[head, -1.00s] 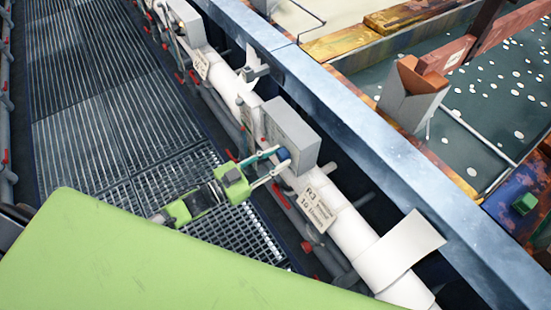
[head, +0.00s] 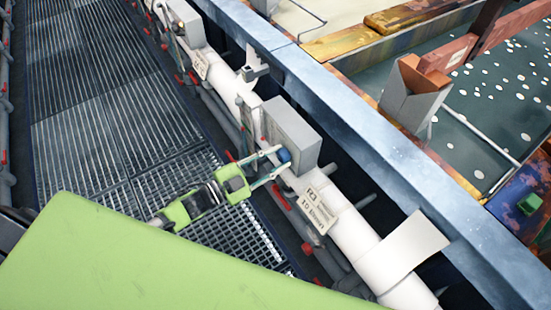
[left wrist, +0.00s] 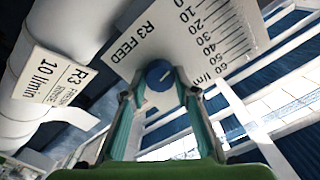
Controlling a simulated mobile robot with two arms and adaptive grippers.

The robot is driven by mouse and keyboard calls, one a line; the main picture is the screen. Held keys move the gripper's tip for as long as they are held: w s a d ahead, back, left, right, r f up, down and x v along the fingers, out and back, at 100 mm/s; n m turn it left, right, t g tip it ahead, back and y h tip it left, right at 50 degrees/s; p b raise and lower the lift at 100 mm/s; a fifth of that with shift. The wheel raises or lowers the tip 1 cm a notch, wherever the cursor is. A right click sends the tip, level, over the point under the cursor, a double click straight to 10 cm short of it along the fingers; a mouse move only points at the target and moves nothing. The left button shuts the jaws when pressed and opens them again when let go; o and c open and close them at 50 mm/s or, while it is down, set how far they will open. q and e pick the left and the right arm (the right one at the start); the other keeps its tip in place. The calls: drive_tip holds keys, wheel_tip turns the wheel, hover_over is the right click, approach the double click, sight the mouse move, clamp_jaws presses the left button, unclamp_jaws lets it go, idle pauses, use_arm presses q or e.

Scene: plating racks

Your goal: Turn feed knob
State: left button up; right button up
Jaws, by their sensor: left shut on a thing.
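The feed knob (head: 284,155) is a small blue round knob on the face of a grey box (head: 292,130) mounted at the white pipe. In the left wrist view the knob (left wrist: 160,75) shows a short white mark, on a panel (left wrist: 200,30) reading "R3 FEED" with a scale from 10 to 60. My left gripper (head: 279,161) reaches in from the left, its two teal fingers on either side of the knob. In the left wrist view the fingertips (left wrist: 160,88) are shut on the knob. My right gripper is not in view.
A tag (head: 316,205) reading R3 hangs on the white pipe (head: 350,232) beside the box. Several red-handled valves line the thinner pipes below. Grating floor (head: 110,120) lies to the left, and a blue-grey beam (head: 370,130) runs behind the pipe.

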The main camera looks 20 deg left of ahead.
use_arm(q)
drive_tip(key=o, duration=1.1)
drive_tip(key=shift+s, duration=0.1)
drive_tip(key=v, duration=1.1)
drive_tip(key=shift+s+a, duration=0.3)
